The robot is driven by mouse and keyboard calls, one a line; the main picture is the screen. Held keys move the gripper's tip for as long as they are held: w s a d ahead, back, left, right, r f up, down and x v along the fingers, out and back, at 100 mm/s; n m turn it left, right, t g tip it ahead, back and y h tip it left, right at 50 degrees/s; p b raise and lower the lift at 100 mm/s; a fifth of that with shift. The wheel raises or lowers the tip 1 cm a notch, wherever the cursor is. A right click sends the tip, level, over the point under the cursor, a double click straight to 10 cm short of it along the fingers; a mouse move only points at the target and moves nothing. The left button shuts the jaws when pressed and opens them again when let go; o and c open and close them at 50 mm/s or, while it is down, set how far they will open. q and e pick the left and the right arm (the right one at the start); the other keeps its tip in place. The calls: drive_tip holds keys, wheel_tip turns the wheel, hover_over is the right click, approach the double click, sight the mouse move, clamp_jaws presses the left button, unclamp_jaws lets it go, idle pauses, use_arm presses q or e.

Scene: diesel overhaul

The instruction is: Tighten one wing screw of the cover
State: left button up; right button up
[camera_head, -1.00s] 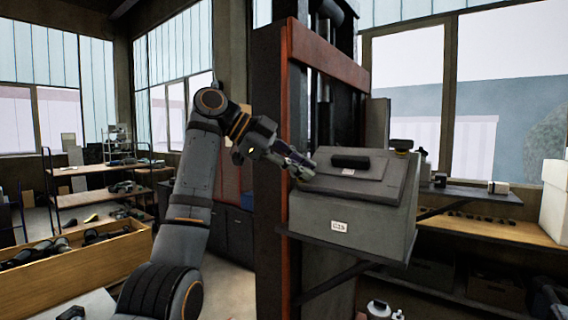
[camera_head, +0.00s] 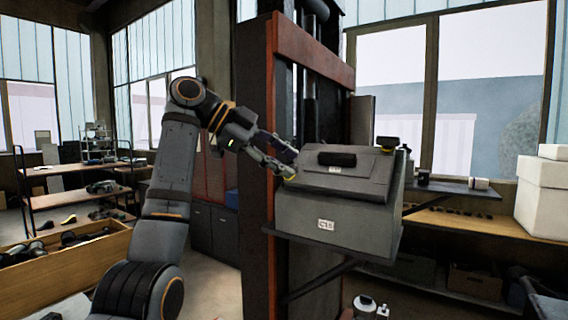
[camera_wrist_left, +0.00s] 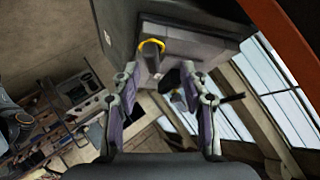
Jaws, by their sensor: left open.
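The cover (camera_head: 345,172) is the sloped lid of a grey box, with a black handle (camera_head: 337,159) on top. A small yellowish wing screw (camera_head: 290,177) shows at its left edge, partly hidden by my left gripper (camera_head: 286,162). A second black and yellow wing screw (camera_head: 387,143) stands at the cover's back right. In the left wrist view, a yellow looped wing screw (camera_wrist_left: 152,46) is ahead of my open left gripper (camera_wrist_left: 163,88), beyond the fingertips and slightly left of the middle. The fingers appear apart from it. My right gripper is out of view.
The box rests on a bracket against an orange and black column (camera_head: 257,140), close to my left gripper. A workbench (camera_head: 480,227) with small parts and white boxes (camera_head: 543,197) is at the right. A wooden crate (camera_head: 90,258) and shelves stand at the left.

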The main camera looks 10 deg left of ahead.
use_arm(q)
drive_tip(key=shift+s+a+r, duration=0.25)
drive_tip(key=shift+s+r, duration=0.2)
drive_tip(key=shift+r, duration=0.15)
drive_tip(key=shift+s+a+r, duration=0.2)
drive_tip(key=shift+s+r, duration=0.2)
drive_tip(key=shift+r, duration=0.2)
